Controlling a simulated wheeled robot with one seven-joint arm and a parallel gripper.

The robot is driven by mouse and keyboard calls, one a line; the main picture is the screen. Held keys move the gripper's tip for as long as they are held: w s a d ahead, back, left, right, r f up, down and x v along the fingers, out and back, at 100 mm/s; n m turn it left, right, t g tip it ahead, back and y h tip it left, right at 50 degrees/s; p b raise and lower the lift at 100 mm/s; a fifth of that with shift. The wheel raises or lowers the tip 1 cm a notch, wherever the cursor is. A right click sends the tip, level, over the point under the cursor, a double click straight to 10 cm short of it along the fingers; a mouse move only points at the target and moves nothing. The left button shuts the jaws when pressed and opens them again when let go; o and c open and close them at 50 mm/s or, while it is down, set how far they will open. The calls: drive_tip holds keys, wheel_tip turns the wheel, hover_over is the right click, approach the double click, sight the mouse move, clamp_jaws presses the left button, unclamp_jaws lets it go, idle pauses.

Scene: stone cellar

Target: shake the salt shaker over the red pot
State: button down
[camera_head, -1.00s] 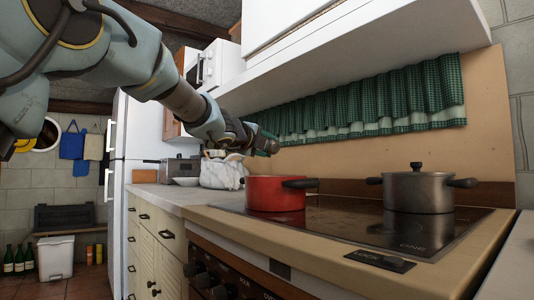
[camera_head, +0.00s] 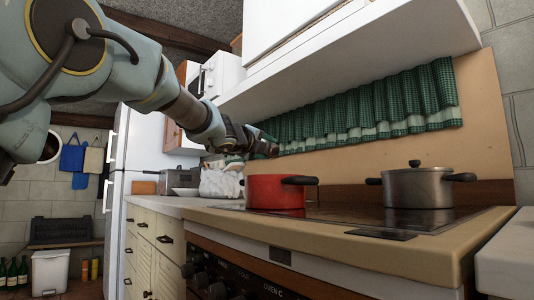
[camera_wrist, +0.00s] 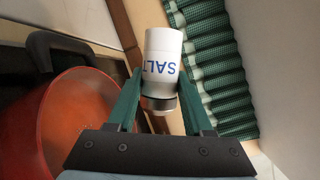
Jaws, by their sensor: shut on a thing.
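The salt shaker (camera_wrist: 162,58) is a white cylinder with blue "SALT" lettering and a dark band near one end. The lettering reads upside down in the wrist view. My gripper (camera_wrist: 161,78) has its green fingers shut on the shaker's sides. In the head view my gripper (camera_head: 262,146) is above the level of the red pot's rim; I cannot clearly make out the shaker there. The red pot (camera_head: 275,193) stands on the hob, lidless, with a black handle. In the wrist view the pot (camera_wrist: 75,130) lies left of the shaker, partly hidden by the gripper.
A grey lidded pot (camera_head: 418,188) stands on the hob (camera_head: 345,216) to the right. A green checked curtain (camera_head: 360,108) hangs behind, below a white cabinet (camera_head: 350,50). A white patterned bag or cloth (camera_head: 221,183) sits on the counter beyond the red pot.

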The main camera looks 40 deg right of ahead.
idle(0.4)
wheel_tip(320, 180, up, 3)
drive_tip(key=p, duration=0.3)
drive_tip(key=shift+r, duration=0.15)
drive_tip(key=shift+f+b, duration=1.65)
drive_tip(key=shift+f, duration=0.2)
wheel_tip(320, 180, up, 4)
drive_tip(key=p, duration=0.3)
drive_tip(key=shift+f+p, duration=0.15)
drive_tip(key=shift+p, duration=0.15)
wheel_tip(320, 180, down, 4)
drive_tip(key=b, duration=0.3)
drive_tip(key=shift+r+b, duration=0.2)
drive_tip(key=shift+b, duration=0.1)
drive_tip(key=shift+r, duration=0.15)
drive_tip(key=shift+r+p, duration=0.1)
drive_tip(key=shift+p, duration=0.25)
